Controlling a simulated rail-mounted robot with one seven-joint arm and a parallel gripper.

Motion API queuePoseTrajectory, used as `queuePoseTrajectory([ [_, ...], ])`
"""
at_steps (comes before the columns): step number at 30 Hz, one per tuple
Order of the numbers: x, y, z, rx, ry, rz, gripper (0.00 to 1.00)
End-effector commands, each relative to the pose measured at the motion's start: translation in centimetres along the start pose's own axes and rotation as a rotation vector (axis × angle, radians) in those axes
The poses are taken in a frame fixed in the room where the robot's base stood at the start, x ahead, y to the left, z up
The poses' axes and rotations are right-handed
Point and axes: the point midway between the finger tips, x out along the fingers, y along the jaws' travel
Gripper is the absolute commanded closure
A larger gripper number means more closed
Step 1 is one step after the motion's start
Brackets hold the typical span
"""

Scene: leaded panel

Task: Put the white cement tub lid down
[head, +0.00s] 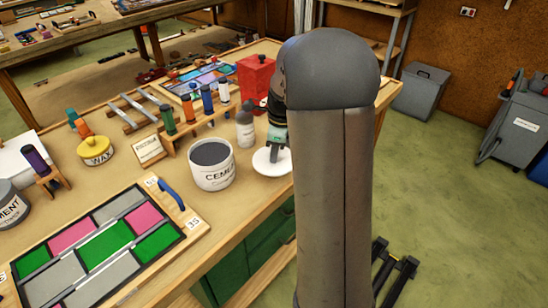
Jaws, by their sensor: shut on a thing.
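The white cement tub lid (264,164) is a flat white disc at the right front part of the workbench. My gripper (276,154) is over the lid and shut on it, partly hidden behind my arm. The lid looks roughly level; I cannot tell if it touches the bench top. The white cement tub (212,172) stands open just left of the lid, with dark grey cement inside. The lid and tub are apart, with a small gap of bench between them.
A red box (256,78) and a rack of coloured tubes (190,125) stand further back. The leaded panel (100,245) fills the front left. The bench's right edge is close to the lid.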

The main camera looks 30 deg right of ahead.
Motion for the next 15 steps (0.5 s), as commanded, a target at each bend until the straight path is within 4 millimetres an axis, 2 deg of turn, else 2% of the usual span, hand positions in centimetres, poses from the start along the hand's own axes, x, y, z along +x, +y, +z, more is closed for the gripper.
queuePoseTrajectory([
  [7,1.5,-1.1,0.3,0.001,0.0,0.001,0.98],
  [12,4.0,-1.0,0.0,0.001,0.0,0.003,0.98],
  [15,4.4,-1.1,-0.1,0.001,-0.001,-0.001,0.98],
])
